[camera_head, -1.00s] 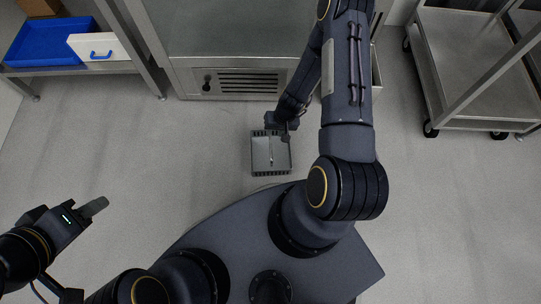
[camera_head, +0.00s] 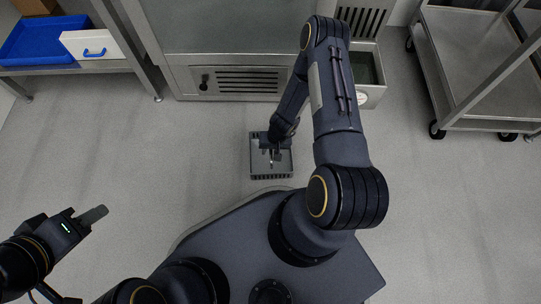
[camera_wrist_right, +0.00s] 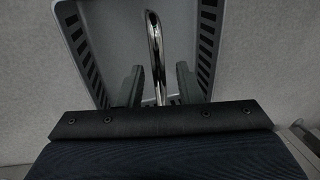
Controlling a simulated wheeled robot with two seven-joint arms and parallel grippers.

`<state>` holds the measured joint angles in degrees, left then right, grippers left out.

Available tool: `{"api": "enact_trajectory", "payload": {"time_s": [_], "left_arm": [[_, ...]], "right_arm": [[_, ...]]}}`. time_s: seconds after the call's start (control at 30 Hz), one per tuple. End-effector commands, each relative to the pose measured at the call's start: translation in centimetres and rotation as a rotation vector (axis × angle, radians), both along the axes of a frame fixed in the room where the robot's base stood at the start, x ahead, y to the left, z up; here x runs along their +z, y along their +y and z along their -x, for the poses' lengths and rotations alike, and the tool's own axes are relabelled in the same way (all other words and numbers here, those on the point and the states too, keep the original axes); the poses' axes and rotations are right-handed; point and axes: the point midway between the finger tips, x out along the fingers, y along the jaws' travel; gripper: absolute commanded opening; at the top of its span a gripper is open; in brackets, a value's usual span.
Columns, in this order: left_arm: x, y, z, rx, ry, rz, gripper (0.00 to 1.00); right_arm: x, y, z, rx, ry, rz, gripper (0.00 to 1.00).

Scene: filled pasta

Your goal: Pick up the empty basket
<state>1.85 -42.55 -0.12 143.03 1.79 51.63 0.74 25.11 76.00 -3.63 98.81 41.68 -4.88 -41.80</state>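The grey basket (camera_head: 284,168) is below my right gripper in the head view, in front of the steel unit. It has slotted walls and a shiny metal handle (camera_wrist_right: 155,50); its visible inside looks empty. In the right wrist view the basket's slotted wall (camera_wrist_right: 206,45) shows on the right. My right gripper (camera_head: 272,152) is over the basket. Its two fingers (camera_wrist_right: 157,83) are apart, one on each side of the handle, with gaps visible. My left gripper (camera_head: 92,216) is far to the left, away from the basket; its finger gap cannot be made out.
A steel unit with a vented panel (camera_head: 240,80) stands behind the basket. A steel cart (camera_head: 470,70) stands at the right. A blue tray (camera_head: 40,42) and a white box (camera_head: 88,43) sit on a shelf at the upper left. The floor left of the basket is clear.

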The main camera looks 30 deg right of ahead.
Motion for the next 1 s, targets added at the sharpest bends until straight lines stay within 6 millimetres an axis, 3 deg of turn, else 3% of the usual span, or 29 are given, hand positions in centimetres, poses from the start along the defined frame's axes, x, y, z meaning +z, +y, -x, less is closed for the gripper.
{"api": "enact_trajectory", "payload": {"time_s": [0.07, 0.3, 0.77, 1.0], "left_arm": [[0.0, 0.0, 0.0, 0.0, 0.0, 0.0, 0.36], [0.0, 0.0, 0.0, 0.0, 0.0, 0.0, 0.36], [0.1, 0.0, 0.0, 0.0, 0.0, 0.0, 0.36], [0.8, 0.0, 0.0, 0.0, 0.0, 0.0, 0.36]], "right_arm": [[0.0, 0.0, 0.0, 0.0, 0.0, 0.0, 0.29], [0.0, 0.0, 0.0, 0.0, 0.0, 0.0, 0.0], [0.1, 0.0, 0.0, 0.0, 0.0, 0.0, 0.0], [1.1, -0.1, -0.1, 0.0, -0.001, 0.0, 0.0]]}}
